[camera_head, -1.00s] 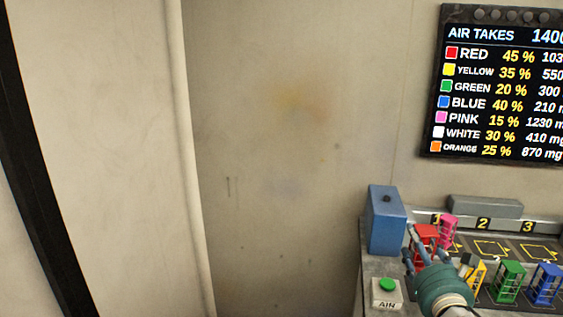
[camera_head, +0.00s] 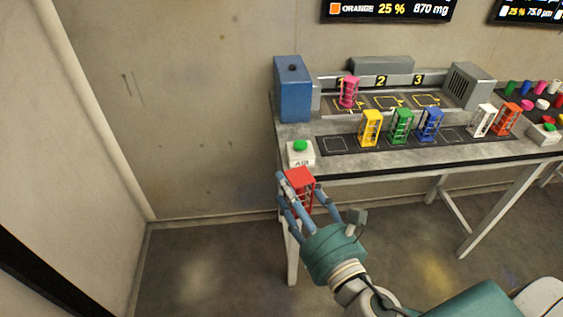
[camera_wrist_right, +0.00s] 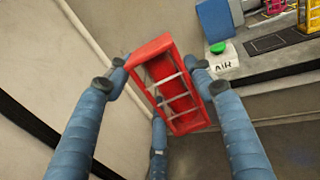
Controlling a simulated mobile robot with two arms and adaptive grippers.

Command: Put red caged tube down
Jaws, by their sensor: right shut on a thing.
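The red caged tube (camera_head: 299,187) is in my right gripper (camera_head: 301,198), in front of the table's front left corner and apart from the table top. In the right wrist view the red caged tube (camera_wrist_right: 168,85) sits tilted between the blue fingers of my right gripper (camera_wrist_right: 158,85), with a red tube inside an open cage. A mat with outlined slots (camera_head: 340,145) lies along the table's front; its leftmost outline is empty. The yellow (camera_head: 369,128), green (camera_head: 402,126) and blue (camera_head: 429,124) caged tubes stand upright on it. My left gripper is not in view.
The AIR box with its green button (camera_head: 300,152) stands at the table's (camera_head: 440,163) front left. A blue box (camera_head: 293,90) is behind it. The pink caged tube (camera_head: 348,92) stands at station 1. White (camera_head: 482,121) and orange (camera_head: 506,119) caged tubes stand at the right.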

